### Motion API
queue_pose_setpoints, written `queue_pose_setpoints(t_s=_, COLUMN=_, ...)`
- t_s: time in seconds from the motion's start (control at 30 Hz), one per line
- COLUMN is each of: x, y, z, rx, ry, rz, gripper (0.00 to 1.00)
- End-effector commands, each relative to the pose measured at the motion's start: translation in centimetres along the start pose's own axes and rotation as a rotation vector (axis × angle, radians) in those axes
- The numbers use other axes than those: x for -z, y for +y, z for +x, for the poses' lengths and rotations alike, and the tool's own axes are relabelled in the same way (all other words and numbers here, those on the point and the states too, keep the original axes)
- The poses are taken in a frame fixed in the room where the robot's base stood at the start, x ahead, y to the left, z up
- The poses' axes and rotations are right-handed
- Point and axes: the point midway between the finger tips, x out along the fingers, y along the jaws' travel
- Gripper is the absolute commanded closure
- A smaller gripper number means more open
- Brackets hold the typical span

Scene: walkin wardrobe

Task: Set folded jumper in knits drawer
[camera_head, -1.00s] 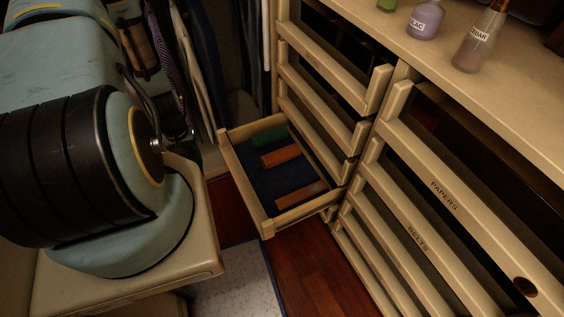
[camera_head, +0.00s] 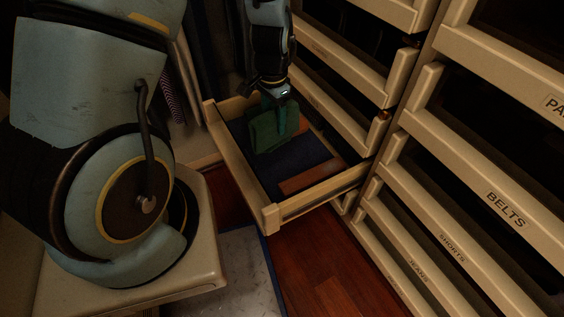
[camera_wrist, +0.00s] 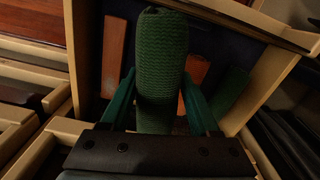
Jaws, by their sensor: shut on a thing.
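The folded green jumper (camera_head: 264,136) is a thick ribbed bundle held over the open drawer (camera_head: 236,158), at its far part. My gripper (camera_head: 283,112) points down and is shut on it. In the wrist view the jumper (camera_wrist: 161,50) stands between the two teal fingers of my gripper (camera_wrist: 160,85). The drawer has pale wooden sides and a dark blue floor. I cannot tell whether the jumper touches that floor. Its label is not readable.
A red-brown block (camera_head: 311,178) lies near the drawer's near end; another (camera_wrist: 197,72) lies beside the jumper. A second green item (camera_wrist: 230,92) lies in the drawer. Drawer fronts, including Belts (camera_head: 505,209), stand at right. Hanging clothes (camera_head: 176,85) are behind.

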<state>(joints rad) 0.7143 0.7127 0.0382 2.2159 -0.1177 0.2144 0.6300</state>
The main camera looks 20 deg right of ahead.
Motion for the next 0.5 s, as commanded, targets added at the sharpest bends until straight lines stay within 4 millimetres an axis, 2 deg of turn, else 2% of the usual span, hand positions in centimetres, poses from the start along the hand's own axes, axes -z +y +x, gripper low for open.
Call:
queue_pose_setpoints(t_s=0.03, x=0.6, y=1.0, z=1.1, rx=0.002, ry=0.003, rz=0.046, gripper=1.00)
queue_pose_setpoints(t_s=0.2, x=1.6, y=3.0, z=1.3, rx=0.002, ry=0.001, rz=0.144, gripper=1.00)
queue_pose_setpoints(t_s=0.33, x=1.8, y=3.7, z=1.8, rx=0.001, ry=0.000, rz=0.176, gripper=1.00)
queue_pose_setpoints(t_s=0.5, x=1.7, y=3.8, z=4.7, rx=-0.002, ry=-0.004, rz=0.179, gripper=1.00)
